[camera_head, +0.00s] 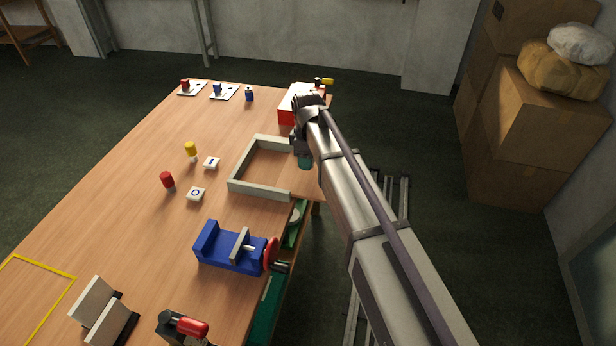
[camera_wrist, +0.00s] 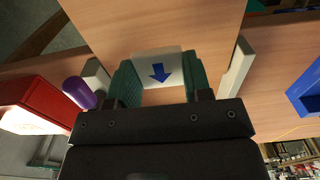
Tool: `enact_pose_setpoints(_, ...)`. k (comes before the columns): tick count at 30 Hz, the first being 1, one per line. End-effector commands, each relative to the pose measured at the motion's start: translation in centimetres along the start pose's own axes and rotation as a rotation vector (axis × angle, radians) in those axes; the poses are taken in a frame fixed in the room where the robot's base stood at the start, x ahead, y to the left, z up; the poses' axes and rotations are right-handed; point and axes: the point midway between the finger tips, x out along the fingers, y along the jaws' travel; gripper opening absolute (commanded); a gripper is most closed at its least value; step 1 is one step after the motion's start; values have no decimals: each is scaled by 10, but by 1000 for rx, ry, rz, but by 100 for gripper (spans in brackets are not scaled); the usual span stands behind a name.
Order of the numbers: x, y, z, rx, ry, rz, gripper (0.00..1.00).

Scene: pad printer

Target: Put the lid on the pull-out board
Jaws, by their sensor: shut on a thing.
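My gripper (camera_head: 304,163) is over the table's right edge, at the open side of the grey frame. In the wrist view its teal pads (camera_wrist: 163,75) are shut on a white piece with a blue arrow (camera_wrist: 157,67), which appears to be the lid. The wooden pull-out board (camera_wrist: 150,22) fills the upper middle of the wrist view and also juts past the table edge in the head view (camera_head: 308,186). I cannot tell whether the white piece touches it. My arm hides part of the board.
The grey frame (camera_head: 240,183) lies on the table (camera_head: 130,185). A red box (camera_head: 287,108) stands beyond my gripper, with a purple rounded thing (camera_wrist: 79,92) beside it. A blue vise (camera_head: 228,250) stands nearer.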

Motion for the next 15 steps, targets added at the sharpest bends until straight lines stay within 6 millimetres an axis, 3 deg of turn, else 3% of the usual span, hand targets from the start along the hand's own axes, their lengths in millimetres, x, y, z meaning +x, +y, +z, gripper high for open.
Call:
enact_pose_setpoints(7, 39, 0, 0, 0, 0, 0, 24)
enact_pose_setpoints(15, 35, 0, 0, 1, 0, 0, 24)
